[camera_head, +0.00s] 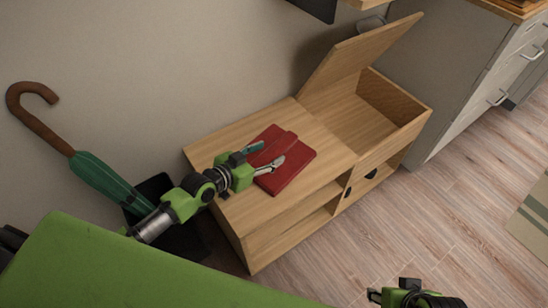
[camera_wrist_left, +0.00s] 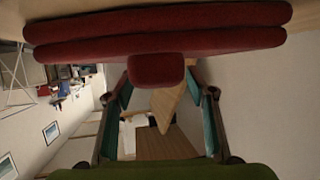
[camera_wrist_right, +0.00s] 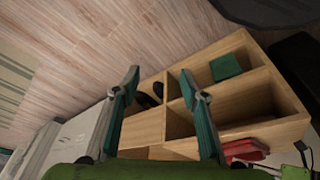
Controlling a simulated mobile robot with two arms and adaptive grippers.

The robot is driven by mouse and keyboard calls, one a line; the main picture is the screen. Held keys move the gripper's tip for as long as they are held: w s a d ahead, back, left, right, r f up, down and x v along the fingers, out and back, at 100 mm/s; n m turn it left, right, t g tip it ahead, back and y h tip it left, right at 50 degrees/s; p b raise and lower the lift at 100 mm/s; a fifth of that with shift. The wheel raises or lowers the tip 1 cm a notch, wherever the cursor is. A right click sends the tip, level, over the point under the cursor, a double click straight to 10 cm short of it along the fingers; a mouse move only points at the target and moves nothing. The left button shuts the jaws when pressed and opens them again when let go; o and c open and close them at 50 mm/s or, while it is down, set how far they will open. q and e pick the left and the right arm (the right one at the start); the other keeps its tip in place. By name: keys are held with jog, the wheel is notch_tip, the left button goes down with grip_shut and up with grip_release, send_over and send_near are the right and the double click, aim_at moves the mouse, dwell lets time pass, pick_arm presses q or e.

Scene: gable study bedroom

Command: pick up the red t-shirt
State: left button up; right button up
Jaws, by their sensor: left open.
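The red t-shirt (camera_head: 291,170) lies folded flat on the closed part of the wooden bench top (camera_head: 232,146). My left gripper (camera_head: 266,160) is open over it, with one finger on each side of a raised red fold. In the left wrist view the red t-shirt (camera_wrist_left: 160,45) spans the top, and its narrow raised part sticks out between the open fingertips. I cannot tell whether the fingers touch it. My right gripper (camera_wrist_right: 158,85) is open and empty, away from the bench, at the lower right of the head view.
The bench's lid (camera_head: 355,62) stands open over an empty compartment at right. Shelves below hold dark shoes (camera_wrist_right: 150,94) and a green item (camera_wrist_right: 226,66). A green umbrella (camera_head: 107,184) leans in a dark stand at left. A grey cabinet (camera_head: 440,75) stands right; floor in front is clear.

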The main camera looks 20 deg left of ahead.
pick_arm(q)
jog(key=shift+x, duration=1)
jog(key=c, duration=1.3)
pick_arm(e)
jog(key=shift+v, duration=1)
pick_arm(q)
jog(key=shift+o, duration=0.2)
jog(key=shift+r, duration=0.15)
